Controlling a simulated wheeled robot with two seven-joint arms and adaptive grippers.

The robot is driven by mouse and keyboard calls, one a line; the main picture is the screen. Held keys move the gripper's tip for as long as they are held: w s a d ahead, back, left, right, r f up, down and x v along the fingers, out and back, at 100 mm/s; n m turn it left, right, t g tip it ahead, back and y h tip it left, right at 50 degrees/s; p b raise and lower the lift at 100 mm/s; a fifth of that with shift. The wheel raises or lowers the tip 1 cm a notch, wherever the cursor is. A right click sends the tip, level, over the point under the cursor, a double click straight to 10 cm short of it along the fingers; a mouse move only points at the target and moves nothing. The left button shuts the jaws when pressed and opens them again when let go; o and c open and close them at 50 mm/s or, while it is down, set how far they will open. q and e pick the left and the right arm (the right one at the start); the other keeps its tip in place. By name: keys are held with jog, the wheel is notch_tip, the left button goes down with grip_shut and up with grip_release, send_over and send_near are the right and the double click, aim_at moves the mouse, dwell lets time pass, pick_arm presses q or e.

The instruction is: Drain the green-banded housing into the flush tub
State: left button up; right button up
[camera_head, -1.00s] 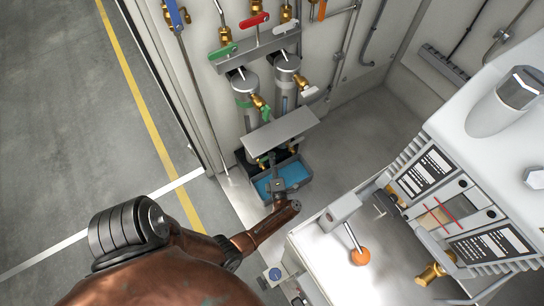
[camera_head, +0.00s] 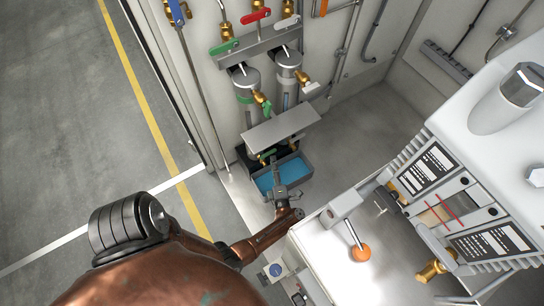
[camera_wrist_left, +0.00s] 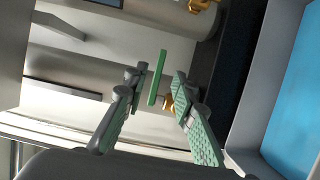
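The green-banded housing (camera_head: 247,90) is the left of two upright grey cylinders on the wall in the head view. The flush tub (camera_head: 305,181) is grey, holds blue liquid and stands on the floor below a metal shelf; its edge also shows at the right of the left wrist view (camera_wrist_left: 254,100). My right gripper is not in view.
The metal shelf (camera_head: 281,129) overhangs the back of the tub. A white machine (camera_head: 470,170) and bench fill the right. Floor is open at left.

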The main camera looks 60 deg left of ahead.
pick_arm(q)
jog(key=shift+v, duration=1.4)
